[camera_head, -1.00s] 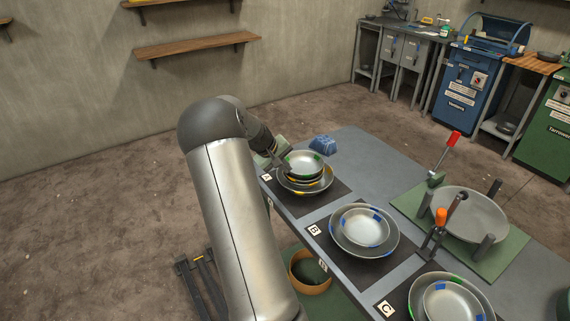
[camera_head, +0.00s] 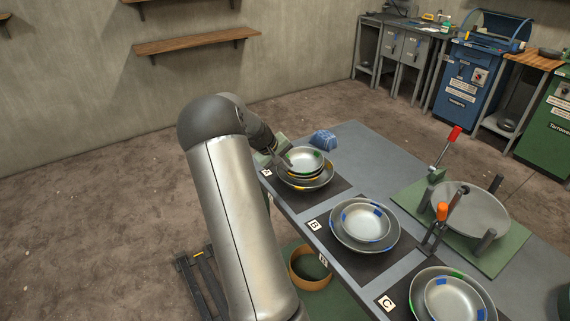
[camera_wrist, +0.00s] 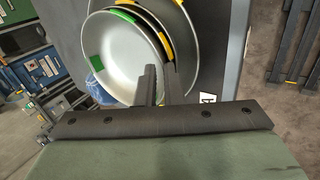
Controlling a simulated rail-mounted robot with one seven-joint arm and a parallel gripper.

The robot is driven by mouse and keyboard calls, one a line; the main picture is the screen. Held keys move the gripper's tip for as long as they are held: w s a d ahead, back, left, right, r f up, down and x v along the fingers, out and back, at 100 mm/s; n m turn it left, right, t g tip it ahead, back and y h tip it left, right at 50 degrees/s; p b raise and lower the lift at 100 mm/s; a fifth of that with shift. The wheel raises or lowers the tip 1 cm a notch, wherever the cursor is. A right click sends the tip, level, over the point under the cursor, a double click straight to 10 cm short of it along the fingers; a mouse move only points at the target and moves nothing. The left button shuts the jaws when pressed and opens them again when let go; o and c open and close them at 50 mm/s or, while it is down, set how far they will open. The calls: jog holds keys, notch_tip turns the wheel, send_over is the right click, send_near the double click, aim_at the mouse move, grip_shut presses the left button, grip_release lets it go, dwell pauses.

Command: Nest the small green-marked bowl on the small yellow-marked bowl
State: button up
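The small green-marked bowl (camera_head: 304,159) is at the top of the stack on mat A, over the small yellow-marked bowl (camera_head: 295,174). A dark crescent shows between their rims, so I cannot tell whether it is fully seated. In the wrist view the green-marked bowl (camera_wrist: 124,62) fills the upper middle, with the yellow-marked bowl's rim (camera_wrist: 163,38) to its right. My gripper (camera_wrist: 159,70) straddles the green-marked bowl's near rim, one finger inside and one outside, with a narrow gap between them; it looks shut on the wall.
A larger yellow-marked bowl (camera_head: 322,181) lies under the stack. Blue-marked bowls (camera_head: 365,222) stand on mat B, and another nested pair (camera_head: 453,300) on mat C. A blue block (camera_head: 323,139) lies behind the stack. A green board with a big dish (camera_head: 472,212) and upright posts is at right.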

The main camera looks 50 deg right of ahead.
dwell(0.4)
jog(key=shift+p+v, duration=0.6)
jog(key=shift+v, duration=1)
jog(key=o, duration=0.6)
jog(key=shift+c, duration=0.2)
notch_tip(320, 180, up, 5)
jog(key=p, duration=0.3)
